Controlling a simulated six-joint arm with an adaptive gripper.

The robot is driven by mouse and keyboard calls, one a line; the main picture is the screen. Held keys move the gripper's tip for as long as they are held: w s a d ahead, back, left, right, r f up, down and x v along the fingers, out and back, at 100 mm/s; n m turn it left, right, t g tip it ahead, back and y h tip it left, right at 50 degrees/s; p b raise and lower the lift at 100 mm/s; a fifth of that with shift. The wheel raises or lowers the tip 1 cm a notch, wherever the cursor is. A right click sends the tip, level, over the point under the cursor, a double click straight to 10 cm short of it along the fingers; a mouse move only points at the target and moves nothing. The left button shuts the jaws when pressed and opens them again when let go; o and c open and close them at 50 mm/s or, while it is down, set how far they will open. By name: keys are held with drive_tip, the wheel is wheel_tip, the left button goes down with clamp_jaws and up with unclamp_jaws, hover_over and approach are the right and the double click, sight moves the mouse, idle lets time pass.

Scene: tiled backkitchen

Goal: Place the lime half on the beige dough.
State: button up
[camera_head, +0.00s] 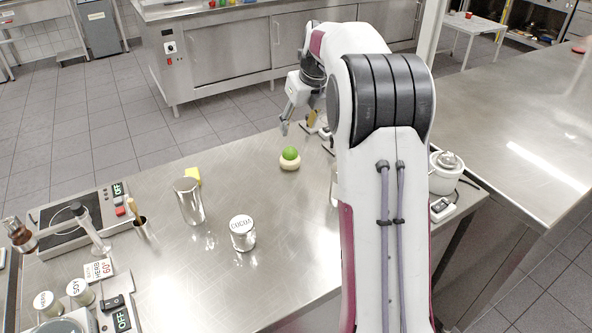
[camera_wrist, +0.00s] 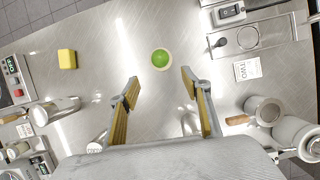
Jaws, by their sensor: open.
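The lime half (camera_head: 290,153) rests on top of the beige dough (camera_head: 289,164) on the steel counter, in the middle of the head view. In the wrist view the green lime half (camera_wrist: 160,58) covers most of the dough, whose pale rim (camera_wrist: 153,66) shows around it. My gripper (camera_head: 296,128) is open and empty, above the counter and behind the lime and dough in the head view. In the wrist view its fingers (camera_wrist: 160,82) are spread wide apart, with the lime and dough ahead of the fingertips and not touching them.
A cocoa tin (camera_head: 242,234) and a tall metal cup (camera_head: 189,201) stand to the left, with a yellow block (camera_head: 193,176) behind the cup. A hot plate (camera_head: 75,225) is at far left. A white pot (camera_head: 446,170) stands at right. Counter around the dough is mostly clear.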

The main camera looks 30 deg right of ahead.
drive_tip(key=s+a+r+n, duration=0.5)
drive_tip(key=s+a+n, duration=0.3)
drive_tip(key=s+n, duration=0.1)
drive_tip(key=s+a+r+n, duration=0.4)
drive_tip(key=s+a+n, duration=0.5)
drive_tip(key=s+a+f+n, duration=0.2)
drive_tip(key=s+n, duration=0.4)
drive_tip(key=s, duration=0.1)
drive_tip(key=s+a+f+n, duration=0.2)
drive_tip(key=s+a+n, duration=0.1)
drive_tip(key=s+n, duration=0.3)
drive_tip(key=s+a+f+n+t, duration=0.1)
drive_tip(key=s+a+f+n, duration=0.1)
drive_tip(key=s+n, duration=0.4)
drive_tip(key=shift+s+a+n, duration=0.3)
drive_tip(key=shift+s+a, duration=0.05)
drive_tip(key=shift+s, duration=0.75)
